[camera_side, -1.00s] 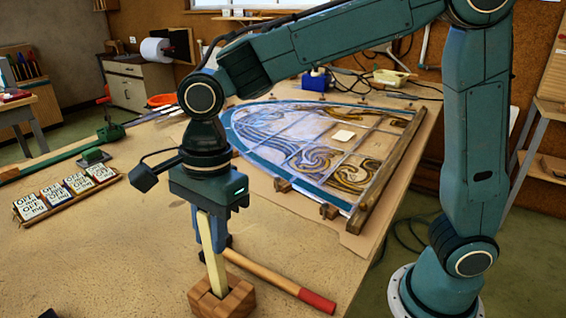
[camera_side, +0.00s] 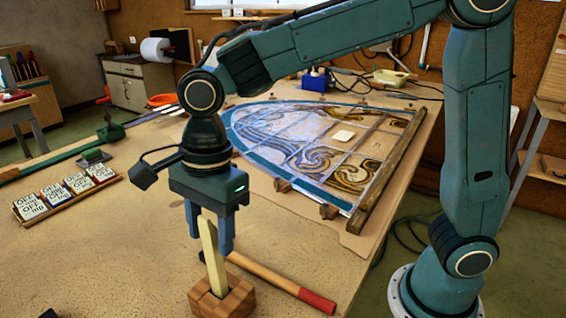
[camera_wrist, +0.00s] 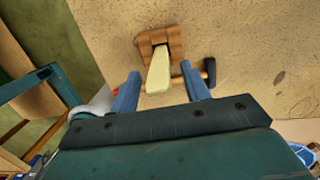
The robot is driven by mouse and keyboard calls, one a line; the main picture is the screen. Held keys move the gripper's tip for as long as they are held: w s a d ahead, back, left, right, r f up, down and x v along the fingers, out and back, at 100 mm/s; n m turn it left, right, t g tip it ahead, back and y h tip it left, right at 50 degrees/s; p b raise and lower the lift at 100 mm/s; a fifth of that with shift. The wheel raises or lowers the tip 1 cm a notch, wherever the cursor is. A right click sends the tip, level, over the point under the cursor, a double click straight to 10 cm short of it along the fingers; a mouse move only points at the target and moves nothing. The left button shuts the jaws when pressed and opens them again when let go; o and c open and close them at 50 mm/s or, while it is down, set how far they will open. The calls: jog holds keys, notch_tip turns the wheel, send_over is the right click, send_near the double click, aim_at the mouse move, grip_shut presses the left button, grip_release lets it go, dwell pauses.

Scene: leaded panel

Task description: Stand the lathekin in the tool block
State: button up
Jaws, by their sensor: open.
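The lathekin (camera_side: 211,255), a pale cream flat stick, stands nearly upright with a slight tilt, its lower end in the wooden tool block (camera_side: 232,301). My gripper (camera_side: 211,246) is open above the block, with the lathekin's upper part between its blue fingers and apart from them. In the wrist view the lathekin (camera_wrist: 159,72) shows between the spread fingertips of my gripper (camera_wrist: 161,82), with the tool block (camera_wrist: 173,38) beyond it. The lathekin's lower tip is hidden inside the block.
A hammer with a red-ended handle (camera_side: 275,278) lies just behind the block. The leaded panel (camera_side: 290,140) lies behind with wooden battens. A rack of labelled packets (camera_side: 66,191) is at left. The front left of the bench is clear.

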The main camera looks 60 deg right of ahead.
notch_tip(320, 180, up, 13)
jog(key=d, duration=0.1)
jog(key=shift+d, duration=0.3)
dwell(0.4)
jog(key=shift+r, duration=0.1)
jog(key=shift+s+d, duration=0.1)
